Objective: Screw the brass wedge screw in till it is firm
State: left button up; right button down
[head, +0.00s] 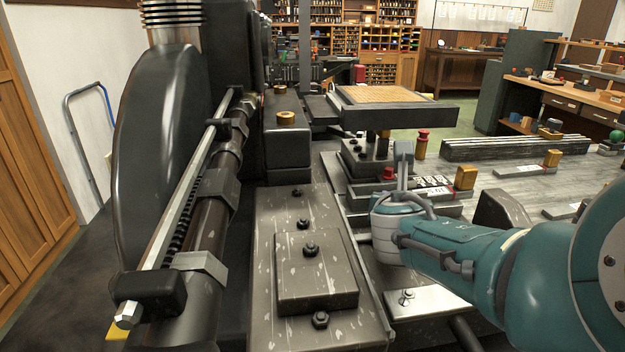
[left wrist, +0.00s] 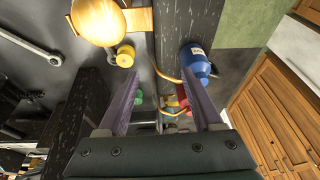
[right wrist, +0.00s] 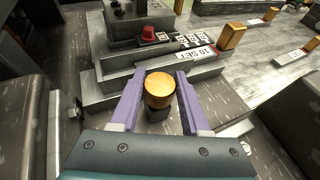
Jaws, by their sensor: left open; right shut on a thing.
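A round brass screw head (right wrist: 159,90), which looks like the wedge screw, sits on a dark stem between the fingers of my right gripper (right wrist: 158,98) in the right wrist view. The right gripper is shut on it from both sides. In the head view my right gripper (head: 402,170) is over the machine bed beside the stepped steel block (head: 430,196), and the screw head is hidden there. How deep the screw sits cannot be told. My left gripper (left wrist: 164,108) is open and empty in the left wrist view, and it is outside the head view.
A brass knob (head: 467,177) and a red-topped post (head: 422,146) stand near the right gripper. A dark casting with bolts (head: 310,265) and a large wheel (head: 165,150) fill the left. A blue bottle (left wrist: 194,62) is near the left fingers.

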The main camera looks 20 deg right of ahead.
jog(key=m+g+h+b, duration=0.2)
jog(key=b, duration=0.1)
jog(key=shift+f, duration=0.1)
jog(key=shift+m+g+h+b, duration=0.3)
jog(key=shift+m+h+b, duration=0.1)
jog(key=shift+m+b, duration=0.2)
jog(key=shift+r, duration=0.2)
jog(key=c, duration=0.7)
grip_release()
jog(key=o, duration=0.3)
